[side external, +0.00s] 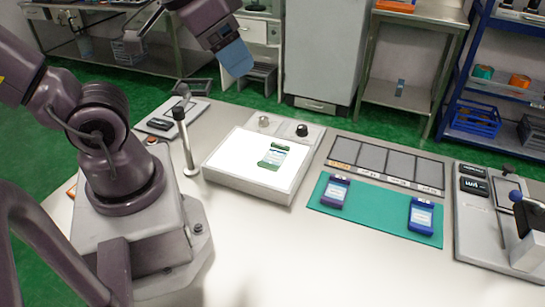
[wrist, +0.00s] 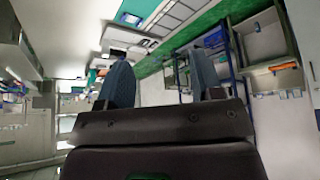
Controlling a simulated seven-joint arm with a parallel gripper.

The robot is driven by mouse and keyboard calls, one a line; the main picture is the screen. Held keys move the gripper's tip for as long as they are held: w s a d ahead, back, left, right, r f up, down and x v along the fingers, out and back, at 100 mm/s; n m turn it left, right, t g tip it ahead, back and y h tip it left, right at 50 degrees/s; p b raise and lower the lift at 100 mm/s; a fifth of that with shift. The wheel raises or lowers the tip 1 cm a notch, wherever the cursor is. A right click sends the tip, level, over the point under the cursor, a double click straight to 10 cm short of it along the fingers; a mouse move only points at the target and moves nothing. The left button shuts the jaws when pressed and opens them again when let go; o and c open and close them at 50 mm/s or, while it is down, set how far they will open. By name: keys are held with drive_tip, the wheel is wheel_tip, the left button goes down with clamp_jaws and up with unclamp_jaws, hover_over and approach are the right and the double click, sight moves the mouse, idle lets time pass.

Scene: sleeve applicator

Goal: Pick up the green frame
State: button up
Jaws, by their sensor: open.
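The green frame (side external: 271,158), with a pale label in it, lies on the bright white top of a light box (side external: 240,190) in the middle of the table. My gripper (side external: 236,60) is high above the table, behind and to the left of the frame, and well apart from it. In the wrist view its two blue fingers stand apart with nothing between them (wrist: 161,78). The wrist view is tilted, and I cannot pick out the green frame in it for certain.
A green mat (side external: 375,213) right of the light box holds a purple frame (side external: 334,192) and a blue frame (side external: 421,216). Behind it is a row of grey panels (side external: 385,163). A black-topped post (side external: 186,145) stands left of the box. A grey device (side external: 490,235) is far right.

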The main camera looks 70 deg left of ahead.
drive_tip(key=o, duration=0.4)
drive_tip(key=shift+c, duration=0.2)
drive_tip(key=n+g, duration=0.6)
drive_tip(key=n, duration=0.3)
hover_over(267, 165)
wheel_tip(267, 165, down, 18)
wheel_tip(267, 165, down, 12)
drive_tip(key=shift+f, duration=0.25)
